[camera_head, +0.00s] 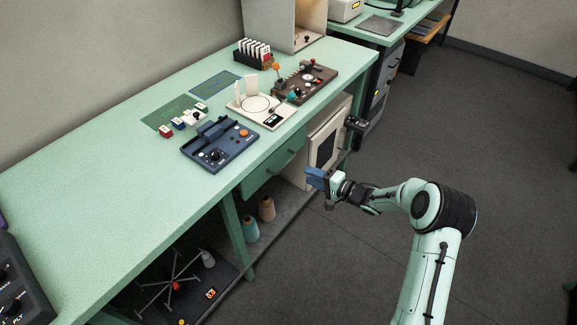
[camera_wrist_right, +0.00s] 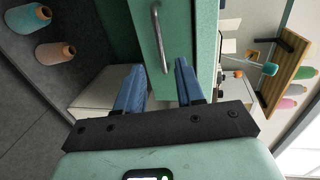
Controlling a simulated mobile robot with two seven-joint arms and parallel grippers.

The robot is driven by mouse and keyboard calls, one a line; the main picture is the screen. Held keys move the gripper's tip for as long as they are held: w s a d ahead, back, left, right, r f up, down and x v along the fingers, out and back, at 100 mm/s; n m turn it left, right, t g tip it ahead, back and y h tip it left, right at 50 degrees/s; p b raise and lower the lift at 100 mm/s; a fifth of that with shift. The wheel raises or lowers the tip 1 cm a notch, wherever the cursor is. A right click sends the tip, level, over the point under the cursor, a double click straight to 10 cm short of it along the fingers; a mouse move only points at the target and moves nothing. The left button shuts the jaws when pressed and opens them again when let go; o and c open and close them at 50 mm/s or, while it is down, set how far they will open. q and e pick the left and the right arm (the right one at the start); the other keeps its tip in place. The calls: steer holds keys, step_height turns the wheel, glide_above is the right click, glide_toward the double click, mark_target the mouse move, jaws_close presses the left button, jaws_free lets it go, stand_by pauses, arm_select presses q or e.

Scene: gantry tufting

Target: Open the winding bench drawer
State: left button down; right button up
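The winding bench (camera_head: 100,205) is a long green table along the wall. Its drawer (camera_head: 268,172) has a green front under the bench top and looks shut. In the right wrist view the drawer front (camera_wrist_right: 178,18) shows with a silver bar handle (camera_wrist_right: 157,38). My right gripper (camera_head: 314,179) is in front of the drawer, to its right in the head view. In the right wrist view its two blue fingers (camera_wrist_right: 159,66) are apart with nothing between them. The handle's lower end appears just beyond the gap, seemingly not touched. My left gripper is not in view.
A blue control box (camera_head: 220,145), a white scale-like device (camera_head: 262,112) and a brown panel (camera_head: 306,82) stand on the bench. Thread cones (camera_head: 266,208) sit on the lower shelf. A white cabinet (camera_head: 327,140) stands beside the drawer.

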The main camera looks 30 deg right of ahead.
steer(key=x, duration=1)
steer(key=shift+w+b, duration=0.2)
steer(key=shift+b, duration=0.1)
steer(key=shift+a+f, duration=0.1)
steer(key=shift+a, duration=0.05)
jaws_close()
